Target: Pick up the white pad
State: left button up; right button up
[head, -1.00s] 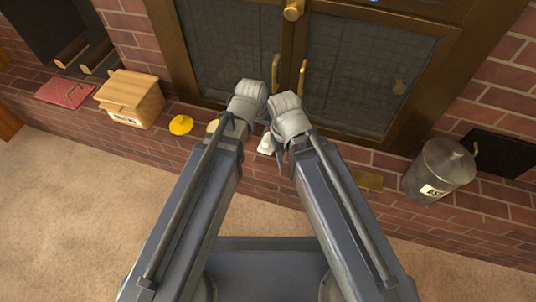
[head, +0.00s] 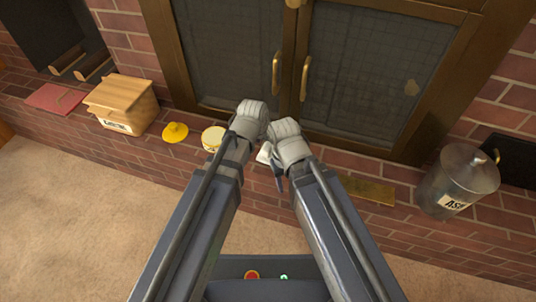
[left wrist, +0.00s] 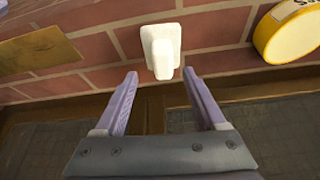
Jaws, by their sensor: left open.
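The white pad (left wrist: 161,50) is a small white block with a narrower raised part, on the brick ledge. In the head view the pad (head: 263,154) shows only partly between my two arms. My left gripper (left wrist: 160,80) is open and empty in the left wrist view. Its two purple fingers are spread, and the pad lies just beyond the gap between the tips, not between them. In the head view my wrists hide most of both grippers. The right gripper's jaws cannot be made out there.
A yellow-rimmed tin (head: 213,138) stands close left of the pad, with a yellow lid (head: 175,132), wooden box (head: 121,103) and red book (head: 55,98) farther left. A brass plate (head: 368,190) and ash bucket (head: 458,180) are to the right.

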aim_at(268, 145)
pick_arm(q)
jog(key=shift+f, duration=0.1)
jog(key=b+x, duration=0.4)
jog(key=x, duration=0.1)
jog(key=shift+w+a+b, duration=0.2)
jog(key=shift+b, duration=0.15)
grip_shut()
dwell(0.4)
